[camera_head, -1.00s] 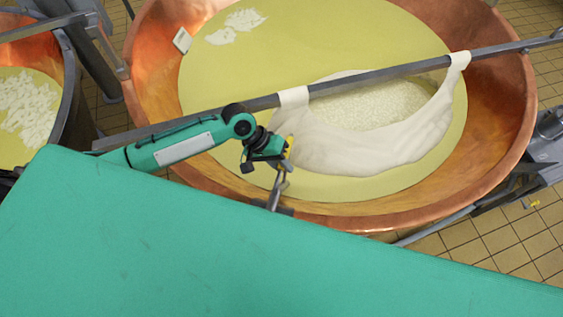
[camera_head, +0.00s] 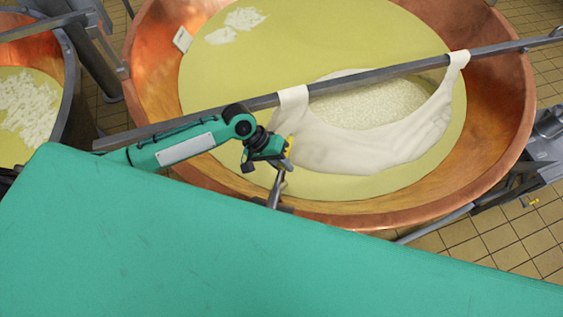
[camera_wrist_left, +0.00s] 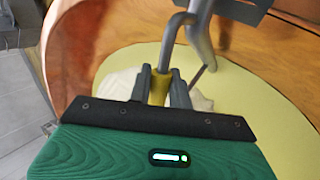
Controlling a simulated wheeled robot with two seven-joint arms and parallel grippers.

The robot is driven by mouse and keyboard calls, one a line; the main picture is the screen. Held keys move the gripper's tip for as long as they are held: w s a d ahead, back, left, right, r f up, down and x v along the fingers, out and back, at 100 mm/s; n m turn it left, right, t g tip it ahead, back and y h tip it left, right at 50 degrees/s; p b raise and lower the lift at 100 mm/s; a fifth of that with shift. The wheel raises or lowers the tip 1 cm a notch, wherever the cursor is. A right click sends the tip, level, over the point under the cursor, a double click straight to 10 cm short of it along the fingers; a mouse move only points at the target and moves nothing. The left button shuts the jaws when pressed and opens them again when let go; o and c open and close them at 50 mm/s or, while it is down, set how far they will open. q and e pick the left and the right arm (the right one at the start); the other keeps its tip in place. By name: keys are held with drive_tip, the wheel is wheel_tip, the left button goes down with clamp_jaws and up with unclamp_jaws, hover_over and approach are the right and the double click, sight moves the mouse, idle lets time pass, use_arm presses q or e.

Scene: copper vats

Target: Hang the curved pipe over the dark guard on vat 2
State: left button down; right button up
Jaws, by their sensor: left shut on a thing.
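My left gripper (camera_head: 287,153) is over the near side of the large copper vat (camera_head: 508,150). In the left wrist view its fingers (camera_wrist_left: 161,88) are shut on a yellow band of the curved grey pipe (camera_wrist_left: 170,36). The pipe bends over beyond the fingers. In the head view the pipe (camera_head: 277,186) hangs below the gripper, with its lower end close to a dark piece (camera_head: 281,208) at the near rim, perhaps the guard. Whether they touch is unclear. A dark grey plate (camera_wrist_left: 241,10) shows behind the pipe in the wrist view. My right gripper is not in view.
A grey bar (camera_head: 390,72) crosses the vat, with a white cloth (camera_head: 375,150) of curd slung from it. Yellow liquid (camera_head: 330,35) fills the vat. Another copper vat (camera_head: 68,75) stands at left. My green body hides the near foreground.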

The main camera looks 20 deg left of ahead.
use_arm(q)
drive_tip(key=shift+s+f, duration=0.15)
drive_tip(key=c, duration=1.2)
unclamp_jaws()
drive_tip(key=shift+a+r, duration=0.3)
drive_tip(key=shift+r, duration=0.05)
drive_tip(key=b+v, duration=0.3)
drive_tip(key=v, duration=1)
drive_tip(key=shift+d, duration=0.15)
